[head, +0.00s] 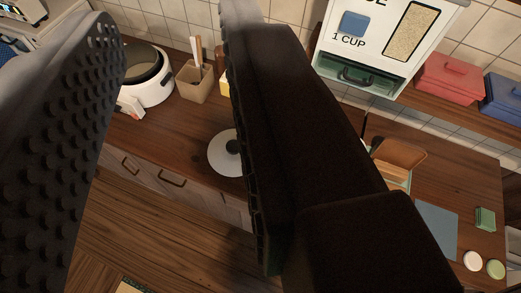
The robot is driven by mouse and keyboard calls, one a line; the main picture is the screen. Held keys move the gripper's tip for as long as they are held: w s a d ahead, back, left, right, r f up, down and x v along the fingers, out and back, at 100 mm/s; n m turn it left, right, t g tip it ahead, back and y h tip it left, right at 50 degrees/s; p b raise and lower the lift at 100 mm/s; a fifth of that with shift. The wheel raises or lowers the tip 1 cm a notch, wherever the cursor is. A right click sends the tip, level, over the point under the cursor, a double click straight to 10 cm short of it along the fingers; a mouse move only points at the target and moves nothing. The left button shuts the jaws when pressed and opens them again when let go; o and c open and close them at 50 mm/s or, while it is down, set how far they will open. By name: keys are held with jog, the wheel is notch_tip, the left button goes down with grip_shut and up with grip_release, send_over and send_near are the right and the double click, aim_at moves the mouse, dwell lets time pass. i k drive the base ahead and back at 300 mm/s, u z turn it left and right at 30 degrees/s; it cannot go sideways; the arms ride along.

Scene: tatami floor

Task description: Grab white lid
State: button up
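The white lid (219,153) is a round disc with a dark knob, lying on the brown wooden counter near its front edge. Its right part is hidden behind my gripper's right finger. My gripper (172,135) is open, with its two dark fingers wide apart and nothing held between them. The left finger has a studded inner face. The lid shows in the gap between the fingers, close to the right finger in the picture and farther off, below the gripper.
A white rice cooker (150,88) stands open at the counter's back left. Beside it is a tan utensil holder (194,84). A rice dispenser (386,40), red box (449,80) and blue box (504,98) are at upper right. Drawers with handles (172,180) line the counter front.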

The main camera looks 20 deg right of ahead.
aim_at(224, 155)
jog(key=u, duration=0.85)
jog(key=k, duration=1.15)
jog(key=u, duration=0.8)
jog(key=i, duration=1.25)
jog(key=z, duration=1.15)
jog(key=i, duration=0.55)
jog(key=z, duration=0.45)
